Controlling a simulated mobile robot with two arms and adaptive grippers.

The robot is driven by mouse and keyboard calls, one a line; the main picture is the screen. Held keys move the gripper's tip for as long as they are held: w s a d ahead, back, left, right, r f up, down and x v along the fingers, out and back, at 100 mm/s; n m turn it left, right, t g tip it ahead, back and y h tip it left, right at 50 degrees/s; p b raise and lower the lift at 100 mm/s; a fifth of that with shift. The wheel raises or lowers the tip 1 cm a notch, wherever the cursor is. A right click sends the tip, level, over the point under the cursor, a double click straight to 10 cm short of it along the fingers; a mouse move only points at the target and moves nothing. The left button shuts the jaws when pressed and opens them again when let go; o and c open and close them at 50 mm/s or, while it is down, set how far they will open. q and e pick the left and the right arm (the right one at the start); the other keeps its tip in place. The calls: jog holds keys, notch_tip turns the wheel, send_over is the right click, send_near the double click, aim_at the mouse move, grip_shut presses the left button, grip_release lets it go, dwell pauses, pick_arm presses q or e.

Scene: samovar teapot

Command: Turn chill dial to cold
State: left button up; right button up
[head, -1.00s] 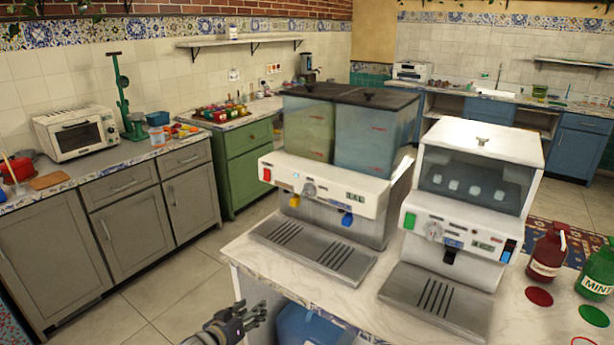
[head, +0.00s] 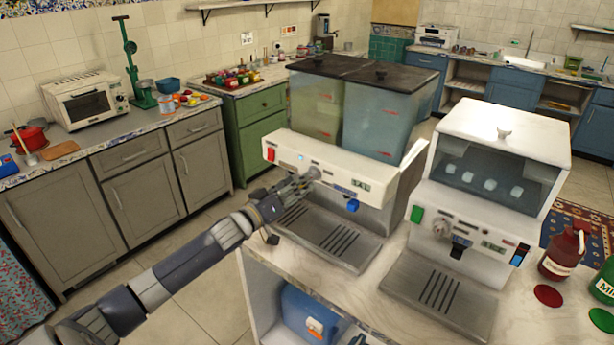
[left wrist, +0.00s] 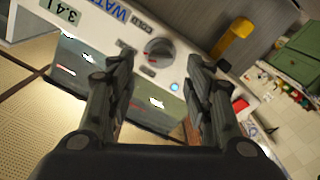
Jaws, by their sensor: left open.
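The chill dial (left wrist: 158,50) is a grey round knob on the white front panel of the twin-tank drink dispenser (head: 335,165), with a "COLD" label beside it. My left gripper (head: 305,178) reaches in front of that panel and hides the dial in the head view. In the left wrist view the left gripper (left wrist: 160,75) is open, with a finger on either side of the dial's place in the picture. Whether the fingers touch the dial cannot be told. The right gripper is not in view.
The panel also carries a red switch (head: 271,154), a blue tap (head: 352,205) and a small display (head: 360,184). A yellow tap (left wrist: 232,40) shows near the fingers. A second white machine (head: 470,190) stands to the right. Red (head: 562,252) and green bottles stand at the counter's right.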

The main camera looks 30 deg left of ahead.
aim_at(311, 176)
pick_arm(q)
jog(key=shift+w+d+p, duration=0.2)
jog(key=shift+w+p, duration=0.25)
jog(key=shift+w, duration=2.1)
jog(key=c, duration=1)
